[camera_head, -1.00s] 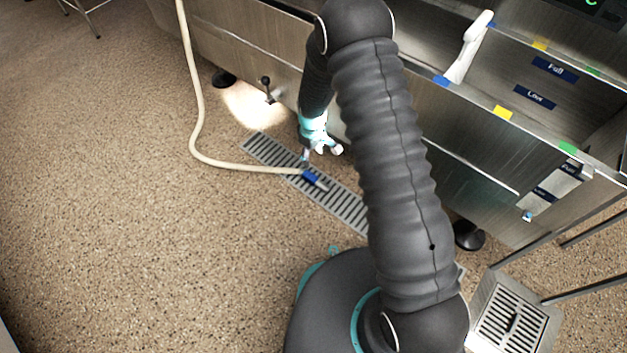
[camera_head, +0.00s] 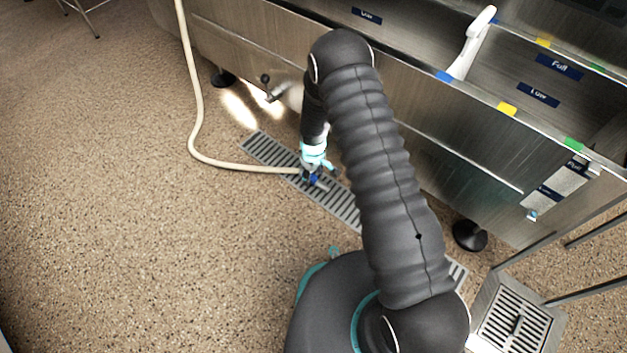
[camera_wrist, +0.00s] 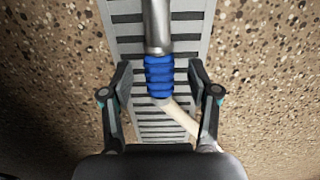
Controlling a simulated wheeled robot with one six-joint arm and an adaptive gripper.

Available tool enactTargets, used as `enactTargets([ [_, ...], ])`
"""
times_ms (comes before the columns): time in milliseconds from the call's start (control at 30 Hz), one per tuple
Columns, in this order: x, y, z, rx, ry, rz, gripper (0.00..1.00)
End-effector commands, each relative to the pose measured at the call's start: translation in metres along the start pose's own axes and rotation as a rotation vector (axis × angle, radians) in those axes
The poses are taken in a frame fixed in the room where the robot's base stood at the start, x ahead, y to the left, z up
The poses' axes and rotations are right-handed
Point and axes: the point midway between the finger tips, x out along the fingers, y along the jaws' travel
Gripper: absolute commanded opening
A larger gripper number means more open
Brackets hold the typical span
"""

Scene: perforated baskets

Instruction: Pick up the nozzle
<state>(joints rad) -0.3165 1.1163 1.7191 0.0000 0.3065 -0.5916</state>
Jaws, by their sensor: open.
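The nozzle has a blue ribbed grip (camera_wrist: 159,76) and a metal tube (camera_wrist: 156,25), and its cream hose (camera_wrist: 180,117) runs from the grip's end. It lies along the floor drain grate. In the wrist view my gripper (camera_wrist: 160,75) is open, with one finger on each side of the blue grip and a gap visible on both sides. In the head view my gripper (camera_head: 311,172) is low over the grate at the nozzle (camera_head: 321,183) and partly hides it.
The slotted drain grate (camera_head: 345,207) runs under the nozzle. The cream hose (camera_head: 198,110) loops over the speckled floor to the left. A steel sink unit (camera_head: 440,130) with feet stands behind and to the right. A square floor drain (camera_head: 514,325) lies at lower right. Open floor is at left.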

Motion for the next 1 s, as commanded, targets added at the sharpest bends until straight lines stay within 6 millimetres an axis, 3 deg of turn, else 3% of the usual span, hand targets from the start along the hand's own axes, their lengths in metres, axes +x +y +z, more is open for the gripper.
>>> enactTargets([
  [100,0.017,0.000,0.000,0.000,-0.001,0.000,0.60],
  [367,0.020,0.000,0.000,0.000,0.000,0.000,0.60],
  [600,0.020,0.000,0.000,0.000,0.000,0.000,0.03],
  [633,0.020,0.000,0.000,0.000,0.000,0.000,0.00],
  [1000,0.016,0.000,-0.001,0.000,0.001,0.001,0.00],
])
